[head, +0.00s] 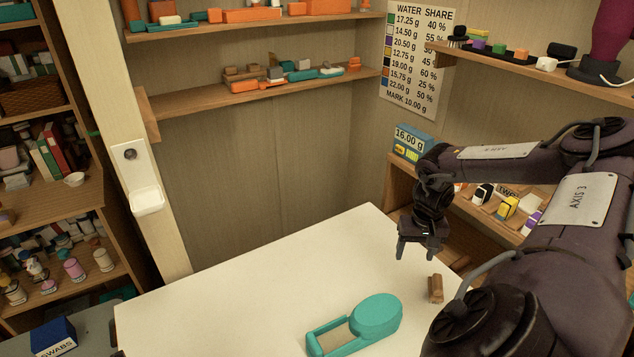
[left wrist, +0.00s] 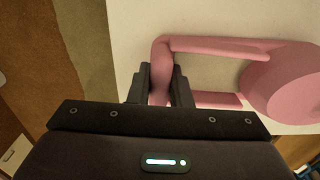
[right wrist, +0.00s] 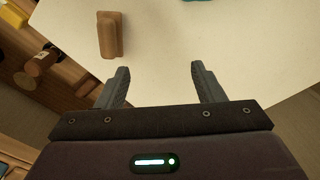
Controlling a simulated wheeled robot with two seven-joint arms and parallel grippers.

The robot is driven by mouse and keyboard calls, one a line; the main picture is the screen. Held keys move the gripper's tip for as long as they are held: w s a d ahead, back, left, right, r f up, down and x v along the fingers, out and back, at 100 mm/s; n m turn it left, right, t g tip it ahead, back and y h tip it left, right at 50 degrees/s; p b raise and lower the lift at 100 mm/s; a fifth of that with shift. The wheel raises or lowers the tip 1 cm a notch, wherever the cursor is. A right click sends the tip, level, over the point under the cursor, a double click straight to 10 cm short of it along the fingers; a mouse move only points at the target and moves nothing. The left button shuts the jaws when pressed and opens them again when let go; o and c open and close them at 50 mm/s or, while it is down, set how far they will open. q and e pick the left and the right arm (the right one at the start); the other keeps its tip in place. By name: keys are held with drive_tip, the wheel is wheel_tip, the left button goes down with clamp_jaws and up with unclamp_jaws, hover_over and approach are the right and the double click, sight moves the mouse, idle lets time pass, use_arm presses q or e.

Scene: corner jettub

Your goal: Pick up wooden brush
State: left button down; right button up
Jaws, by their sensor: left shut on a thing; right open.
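The small brown wooden brush (head: 435,288) lies on the white table near its right edge. It also shows in the right wrist view (right wrist: 112,36), at the upper left, beyond the fingertips. My right gripper (head: 417,252) is open and empty. It hangs above the table, pointing down, a little left of and behind the brush in the head view. In the right wrist view the open fingers (right wrist: 160,75) stand apart from the brush. My left gripper (left wrist: 160,75) is shut on the bar of a pink frame-like object (left wrist: 210,47) with a round end. It is outside the head view.
A teal holder (head: 376,315) with a round end lies on the white table (head: 220,300), left of the brush. Shelves with small items (head: 515,210) stand right of the table, close to my right arm. The table's left part is clear.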

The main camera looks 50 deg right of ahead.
drive_tip(key=w+a+f+n+t+y, duration=0.2)
drive_tip(key=w+a+n+t, duration=0.25)
drive_tip(key=w+a, duration=1.4)
drive_tip(key=m+g+h, duration=0.3)
drive_tip(key=m+h, duration=0.3)
drive_tip(key=m, duration=0.1)
approach(439, 283)
drive_tip(key=shift+n, duration=0.25)
drive_tip(key=x, duration=0.6)
drive_tip(key=shift+s+f, duration=0.25)
drive_tip(key=shift+f, duration=0.15)
drive_tip(key=shift+w+x, duration=0.2)
drive_tip(key=shift+x, duration=1.25)
drive_tip(key=shift+w+x, duration=0.15)
drive_tip(key=shift+x, duration=1.25)
drive_tip(key=shift+d+r, duration=0.1)
drive_tip(key=shift+r, duration=0.05)
drive_tip(key=c, duration=1.1)
wheel_tip(439, 283, up, 10)
drive_tip(key=shift+c, duration=0.3)
